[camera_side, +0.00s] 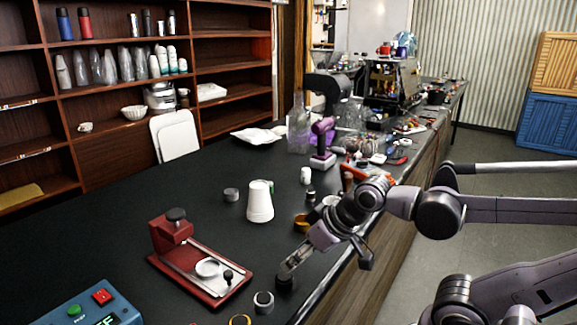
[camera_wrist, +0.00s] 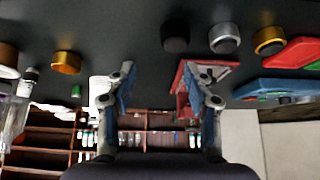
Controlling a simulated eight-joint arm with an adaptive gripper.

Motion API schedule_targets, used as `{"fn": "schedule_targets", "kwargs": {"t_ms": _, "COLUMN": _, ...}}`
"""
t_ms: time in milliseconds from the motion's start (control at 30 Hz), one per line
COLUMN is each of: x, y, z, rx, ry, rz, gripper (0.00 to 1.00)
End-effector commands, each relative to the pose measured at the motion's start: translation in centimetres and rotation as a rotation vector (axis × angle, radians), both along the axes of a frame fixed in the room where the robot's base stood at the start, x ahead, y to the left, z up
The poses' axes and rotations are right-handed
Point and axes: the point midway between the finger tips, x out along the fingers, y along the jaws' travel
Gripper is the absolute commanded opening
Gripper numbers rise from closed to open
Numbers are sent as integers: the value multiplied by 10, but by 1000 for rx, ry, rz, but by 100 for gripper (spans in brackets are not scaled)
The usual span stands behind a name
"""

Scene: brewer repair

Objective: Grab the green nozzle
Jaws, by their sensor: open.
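A small green piece (camera_side: 271,187), which looks like the green nozzle, shows just behind the right edge of the white jug (camera_side: 260,204) on the black table; the jug hides most of it. In the wrist view, where the room appears upside down, the green piece (camera_wrist: 76,91) lies left of the jug (camera_wrist: 99,88). I cannot tell whether they touch. My gripper (camera_side: 289,264) is low over the front part of the table, away from the green piece. In the wrist view its two fingers (camera_wrist: 160,72) are spread apart with nothing between them.
A black cylinder (camera_side: 285,284) stands close to my fingertips, with a silver ring (camera_side: 263,301) nearby. A red press (camera_side: 200,262) stands left of my gripper. An orange-gold cup (camera_side: 302,223) is right of the jug. The table left of the jug is mostly clear.

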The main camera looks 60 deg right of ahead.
Motion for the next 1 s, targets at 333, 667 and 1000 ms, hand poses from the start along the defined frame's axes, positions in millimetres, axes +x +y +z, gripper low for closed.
{"fn": "schedule_targets", "kwargs": {"t_ms": 333, "x": 38, "y": -20, "z": 33, "rx": -203, "ry": 44, "rz": 213, "gripper": 52}}
{"fn": "schedule_targets", "kwargs": {"t_ms": 667, "x": 121, "y": -74, "z": 76, "rx": -591, "ry": 178, "rz": 702, "gripper": 52}}
{"fn": "schedule_targets", "kwargs": {"t_ms": 1000, "x": 203, "y": -147, "z": 85, "rx": -899, "ry": 348, "rz": 1253, "gripper": 52}}
